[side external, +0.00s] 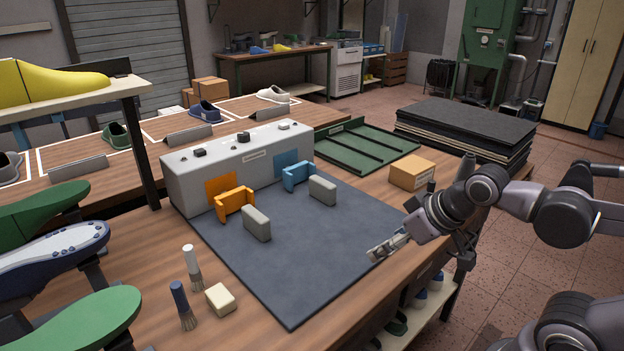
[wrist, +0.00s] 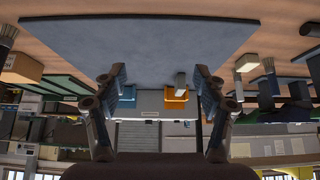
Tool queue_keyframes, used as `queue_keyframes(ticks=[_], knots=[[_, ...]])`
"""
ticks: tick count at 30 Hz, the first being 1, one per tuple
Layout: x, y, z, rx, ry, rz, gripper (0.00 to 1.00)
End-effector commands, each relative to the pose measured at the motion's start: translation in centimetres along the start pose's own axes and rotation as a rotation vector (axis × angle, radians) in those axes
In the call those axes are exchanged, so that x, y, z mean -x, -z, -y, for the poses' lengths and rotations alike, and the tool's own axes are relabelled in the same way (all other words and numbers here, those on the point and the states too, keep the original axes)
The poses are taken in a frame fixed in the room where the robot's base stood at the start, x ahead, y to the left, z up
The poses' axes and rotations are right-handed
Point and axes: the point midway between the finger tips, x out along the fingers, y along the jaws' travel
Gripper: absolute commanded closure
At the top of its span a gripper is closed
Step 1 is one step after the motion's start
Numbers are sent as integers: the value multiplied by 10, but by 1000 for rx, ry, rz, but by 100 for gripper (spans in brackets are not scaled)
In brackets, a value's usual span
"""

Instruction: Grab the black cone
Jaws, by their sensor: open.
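I cannot make out a black cone in either view. Small dark knobs (side external: 243,137) sit on top of the long grey box, too small to tell their shape. My gripper (side external: 385,248) is over the right part of the dark mat (side external: 290,290), apart from everything on it. In the wrist view, which appears upside down, my gripper (wrist: 161,82) has its two fingers spread wide with nothing between them. Beyond the fingers, an orange holder (wrist: 176,94) and a blue holder (wrist: 127,95) stand before the grey box.
On the mat stand an orange holder (side external: 234,202), a blue holder (side external: 298,175) and two grey blocks (side external: 256,224) (side external: 322,189). Two brushes (side external: 182,305) and a cream block (side external: 220,299) are at the front left. A cardboard box (side external: 411,172) is behind my gripper. The mat's front is clear.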

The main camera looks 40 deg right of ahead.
Motion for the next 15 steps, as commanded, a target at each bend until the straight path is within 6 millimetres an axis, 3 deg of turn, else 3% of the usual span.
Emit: queue_keyframes(ticks=[5, 8, 15], knots=[[1, 6, -5, -17, -11, 2, 28], [2, 24, -20, -63, -43, 6, 28], [0, 89, -93, -264, -179, 24, 28]])
